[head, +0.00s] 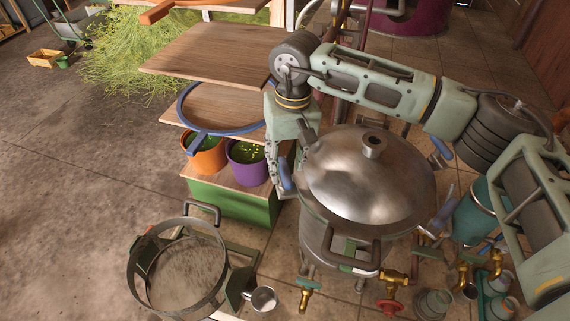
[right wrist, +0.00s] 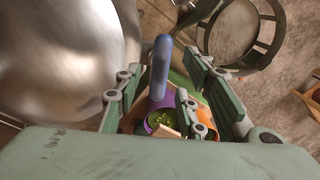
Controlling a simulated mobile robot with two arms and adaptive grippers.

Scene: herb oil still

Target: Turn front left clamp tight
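The steel still (head: 365,185) has a domed lid with a short neck on top and stands on the floor at centre right. A clamp with a blue handle (head: 286,176) is at the left side of its rim. My right gripper (head: 280,182) reaches down beside that clamp from the right arm. In the right wrist view the gripper is open, with the blue handle (right wrist: 161,67) upright between its two fingers. I cannot tell whether either finger touches it. The clamp's base is mostly hidden. My left gripper is not in view.
Another blue clamp handle (head: 443,213) is at the rim's right. Wooden shelves (head: 205,52) with orange (head: 206,160) and purple (head: 248,170) pots stand left of the still. A round metal frame (head: 135,275) is at front left. Brass taps (head: 395,277) stick out in front.

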